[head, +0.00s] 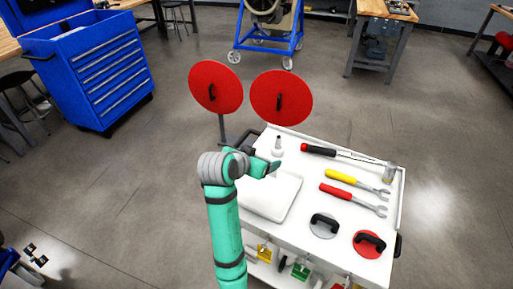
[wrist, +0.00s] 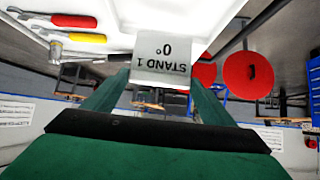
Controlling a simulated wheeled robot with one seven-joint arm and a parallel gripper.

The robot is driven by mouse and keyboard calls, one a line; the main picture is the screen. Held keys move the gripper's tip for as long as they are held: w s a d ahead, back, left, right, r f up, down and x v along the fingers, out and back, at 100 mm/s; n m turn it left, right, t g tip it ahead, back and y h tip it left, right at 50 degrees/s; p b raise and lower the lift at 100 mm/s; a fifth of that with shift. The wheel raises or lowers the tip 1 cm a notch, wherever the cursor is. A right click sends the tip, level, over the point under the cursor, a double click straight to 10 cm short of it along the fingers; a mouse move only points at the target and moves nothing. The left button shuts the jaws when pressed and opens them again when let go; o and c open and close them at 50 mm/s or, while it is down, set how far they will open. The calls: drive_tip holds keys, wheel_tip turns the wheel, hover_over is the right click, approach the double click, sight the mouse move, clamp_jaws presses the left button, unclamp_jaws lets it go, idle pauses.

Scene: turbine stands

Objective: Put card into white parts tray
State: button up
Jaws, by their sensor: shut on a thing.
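My gripper (head: 274,168) is over the back part of the white parts tray (head: 281,203), which lies on the left of the white cart top. In the wrist view, my gripper (wrist: 158,92) is shut on a pale card (wrist: 162,62) between its green fingers. The card reads "STAND 1 0°", upside down in that view. I cannot make out the card clearly in the head view. My arm and gripper cover part of the tray, and I cannot tell the gripper's exact height above it.
A red-handled tool (head: 335,153), yellow wrench (head: 350,179), red wrench (head: 350,196), grey disc (head: 323,231) and red disc (head: 370,251) lie to the right. Two red discs (head: 216,95) (head: 290,83) stand behind.

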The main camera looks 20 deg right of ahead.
wheel_tip(320, 180, down, 8)
idle(0.7)
drive_tip(key=shift+w+f, duration=0.1)
drive_tip(key=shift+f, duration=0.35)
idle(0.3)
drive_tip(key=o, duration=1.1)
drive_tip(key=shift+v, duration=3.5)
